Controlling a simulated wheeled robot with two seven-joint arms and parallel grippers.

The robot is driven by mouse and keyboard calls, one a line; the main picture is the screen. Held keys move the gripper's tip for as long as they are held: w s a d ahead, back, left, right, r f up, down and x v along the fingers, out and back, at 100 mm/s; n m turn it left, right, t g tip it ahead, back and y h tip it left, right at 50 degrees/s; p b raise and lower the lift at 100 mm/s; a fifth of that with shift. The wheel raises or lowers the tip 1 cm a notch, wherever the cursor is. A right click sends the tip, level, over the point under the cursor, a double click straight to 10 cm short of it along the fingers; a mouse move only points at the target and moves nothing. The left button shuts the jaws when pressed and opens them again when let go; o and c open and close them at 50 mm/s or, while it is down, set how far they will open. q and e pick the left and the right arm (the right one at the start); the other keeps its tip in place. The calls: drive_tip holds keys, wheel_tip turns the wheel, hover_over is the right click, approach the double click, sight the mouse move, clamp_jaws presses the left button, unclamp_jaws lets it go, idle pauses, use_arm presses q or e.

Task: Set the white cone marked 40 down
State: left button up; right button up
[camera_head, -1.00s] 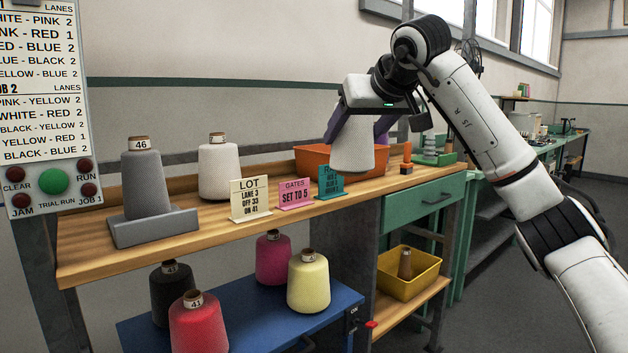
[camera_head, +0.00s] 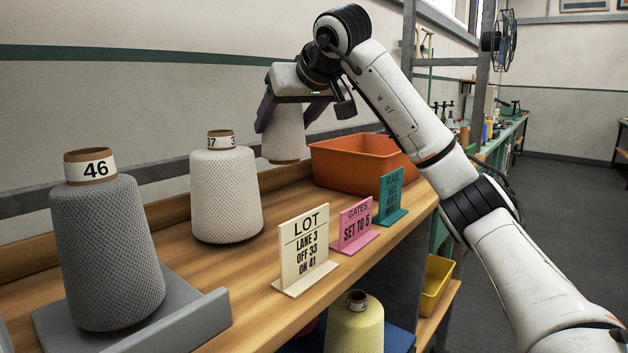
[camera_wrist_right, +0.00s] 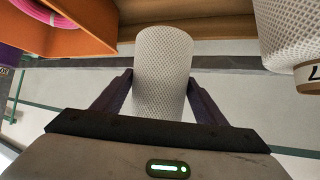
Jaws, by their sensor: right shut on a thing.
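My right gripper (camera_head: 289,116) is shut on a white cone (camera_head: 284,138), with one dark purple finger on each side. The cone hangs roughly upright toward the back of the wooden bench, between another white cone and an orange bin. It appears to be clear of the bench top. It also shows between the fingers in the right wrist view (camera_wrist_right: 163,75). Its marking is hidden, so I cannot read 40 on it. My left gripper is not in view.
The other white cone (camera_head: 226,195) stands left of the held one. A grey cone marked 46 (camera_head: 107,250) sits on a grey stand (camera_head: 190,322). The orange bin (camera_head: 350,168) is to the right. LOT (camera_head: 305,250), GATES (camera_head: 356,226) and RAIL (camera_head: 390,196) cards line the front.

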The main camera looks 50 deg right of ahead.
drive_tip(key=f+b, duration=0.1)
drive_tip(key=f, duration=0.1)
drive_tip(key=f+b, duration=0.1)
drive_tip(key=f, duration=0.5)
drive_tip(key=shift+s+f+b, duration=0.15)
drive_tip(key=shift+s+b, duration=0.1)
drive_tip(key=shift+b, duration=0.15)
drive_tip(key=shift+f, duration=0.15)
drive_tip(key=o, duration=1.5)
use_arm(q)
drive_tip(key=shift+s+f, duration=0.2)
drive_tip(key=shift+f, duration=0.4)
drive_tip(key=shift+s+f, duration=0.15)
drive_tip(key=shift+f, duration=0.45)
